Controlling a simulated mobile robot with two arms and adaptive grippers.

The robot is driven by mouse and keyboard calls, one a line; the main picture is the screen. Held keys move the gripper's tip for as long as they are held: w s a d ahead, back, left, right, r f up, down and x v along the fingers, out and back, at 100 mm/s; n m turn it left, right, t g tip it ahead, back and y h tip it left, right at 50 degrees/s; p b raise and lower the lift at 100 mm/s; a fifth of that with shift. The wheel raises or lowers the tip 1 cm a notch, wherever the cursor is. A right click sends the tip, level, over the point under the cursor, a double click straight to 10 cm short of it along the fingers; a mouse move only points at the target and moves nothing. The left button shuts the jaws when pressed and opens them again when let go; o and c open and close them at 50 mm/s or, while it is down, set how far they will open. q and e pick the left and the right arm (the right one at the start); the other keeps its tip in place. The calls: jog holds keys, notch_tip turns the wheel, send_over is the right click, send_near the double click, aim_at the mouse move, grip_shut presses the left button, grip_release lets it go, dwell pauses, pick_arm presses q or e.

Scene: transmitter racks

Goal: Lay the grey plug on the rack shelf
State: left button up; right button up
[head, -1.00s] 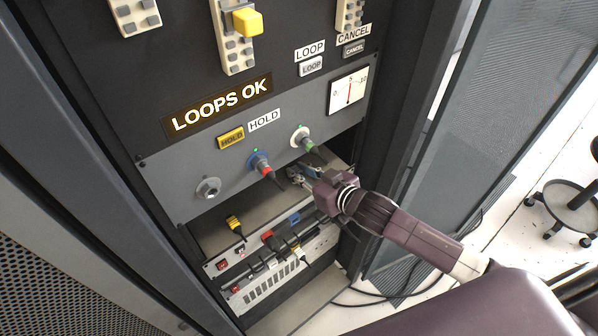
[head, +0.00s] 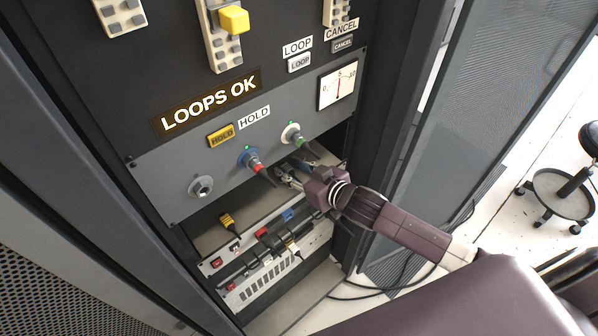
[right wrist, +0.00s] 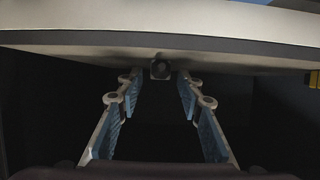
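My right gripper (head: 283,174) reaches into the rack opening below the socket panel, over the right part of the pale rack shelf (head: 207,238). In the right wrist view its fingers (right wrist: 160,76) with blue pads stand apart. A small dark grey block with a round face (right wrist: 160,69) shows between the fingertips, with gaps on both sides. It may be the grey plug, but I cannot tell for sure. No grey plug is clear in the head view, where the gripper and panel hide part of the shelf. My left gripper is not in view.
The panel holds an empty grey socket (head: 201,187), a red plug (head: 257,167) in the blue socket and a green plug (head: 300,141) in the white one. A yellow plug (head: 228,222) lies on the shelf's left. Switch strips sit below.

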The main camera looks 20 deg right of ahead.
pick_arm(q)
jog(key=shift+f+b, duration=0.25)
jog(key=shift+b, duration=0.05)
pick_arm(e)
jog(key=v, duration=1.2)
